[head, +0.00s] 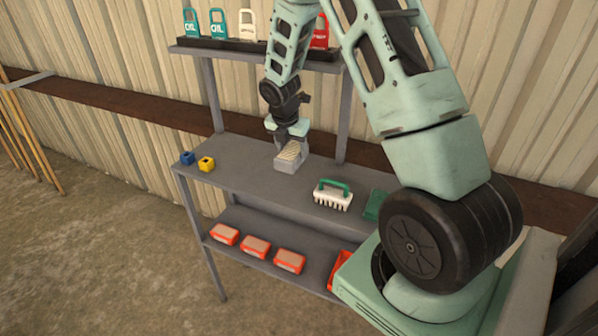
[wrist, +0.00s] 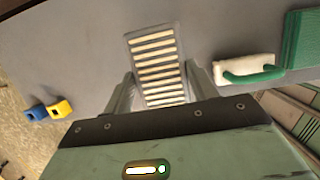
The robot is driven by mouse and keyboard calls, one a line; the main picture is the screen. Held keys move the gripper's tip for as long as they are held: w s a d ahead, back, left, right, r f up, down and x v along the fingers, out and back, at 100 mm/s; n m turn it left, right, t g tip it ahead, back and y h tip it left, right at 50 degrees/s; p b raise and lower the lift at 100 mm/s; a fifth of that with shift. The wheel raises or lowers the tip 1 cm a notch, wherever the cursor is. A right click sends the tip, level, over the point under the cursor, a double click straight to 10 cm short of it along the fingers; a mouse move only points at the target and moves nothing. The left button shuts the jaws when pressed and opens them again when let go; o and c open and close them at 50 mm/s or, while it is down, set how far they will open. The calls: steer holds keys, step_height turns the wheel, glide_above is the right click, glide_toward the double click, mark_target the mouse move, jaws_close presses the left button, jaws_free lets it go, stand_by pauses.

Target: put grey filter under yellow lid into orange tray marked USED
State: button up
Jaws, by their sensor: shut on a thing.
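The grey filter (head: 289,161) is a grey frame with cream pleats. It is at the middle of the grey bench top (head: 250,168); I cannot tell whether it touches the bench. My gripper (head: 290,147) points down and is shut on it. The wrist view shows the filter (wrist: 158,62) between the two fingers (wrist: 161,78). A small yellow piece (head: 206,164), perhaps the lid, stands at the bench's left end, apart from the filter; it also shows in the wrist view (wrist: 60,108). An orange tray (head: 340,270) is partly hidden behind my arm on the lower shelf; no marking is readable.
A small blue piece (head: 187,158) stands beside the yellow one. A white brush with a green handle (head: 333,195) and a green item (head: 375,205) are to the right. Several orange boxes (head: 256,247) line the lower shelf.

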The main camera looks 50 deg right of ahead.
step_height(320, 180, down, 7)
steer(key=shift+f+p, duration=0.2)
steer(key=shift+p, duration=0.65)
steer(key=o, duration=1)
steer(key=shift+f, duration=0.15)
